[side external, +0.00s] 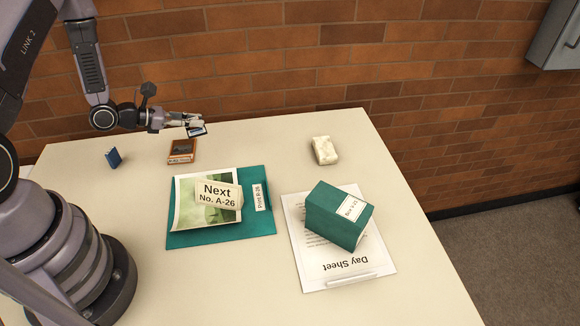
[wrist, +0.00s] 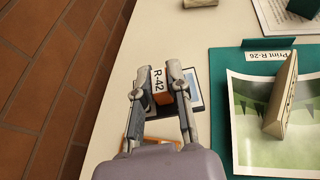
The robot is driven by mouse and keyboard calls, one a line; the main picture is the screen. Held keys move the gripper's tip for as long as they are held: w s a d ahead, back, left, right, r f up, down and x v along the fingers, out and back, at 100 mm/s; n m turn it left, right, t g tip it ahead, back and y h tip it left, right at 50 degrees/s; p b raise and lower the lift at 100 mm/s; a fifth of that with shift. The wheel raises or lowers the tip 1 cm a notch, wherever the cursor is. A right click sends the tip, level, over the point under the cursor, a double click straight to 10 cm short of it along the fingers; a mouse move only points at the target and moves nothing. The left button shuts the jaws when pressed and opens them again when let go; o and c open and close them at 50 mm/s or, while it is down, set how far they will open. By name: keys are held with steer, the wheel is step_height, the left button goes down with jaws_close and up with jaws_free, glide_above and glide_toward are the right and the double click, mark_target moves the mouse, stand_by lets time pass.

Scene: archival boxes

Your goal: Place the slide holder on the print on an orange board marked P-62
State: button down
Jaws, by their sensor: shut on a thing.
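My gripper (side external: 190,121) is shut on a small slide holder (side external: 197,131) and holds it in the air near the back left of the table. In the wrist view my gripper (wrist: 163,88) has its fingers on an orange block labelled R-42, part of the slide holder (wrist: 194,88), which also shows a dark frame and a pale picture. A small orange board (side external: 192,144) with a dark top and a white label lies on the table just below and left of it. The label is too small to read. In the wrist view the orange board (wrist: 131,128) is mostly hidden behind my gripper.
A teal board (side external: 256,228) marked Print R-26 bears a green print (side external: 188,213) and a "Next No. A-26" tent card (side external: 217,194). A teal box (side external: 335,215) stands on the Day Sheet (side external: 315,273). A small blue object (side external: 113,158) and cream block (side external: 324,150) stand apart.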

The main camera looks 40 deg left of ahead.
steer(key=n+y, duration=0.2)
glide_above(182, 151)
step_height(182, 151, down, 2)
steer(key=shift+t, duration=0.4)
step_height(182, 151, down, 8)
steer(key=shift+w+f, duration=0.1)
steer(key=c, duration=1.1)
jaws_free()
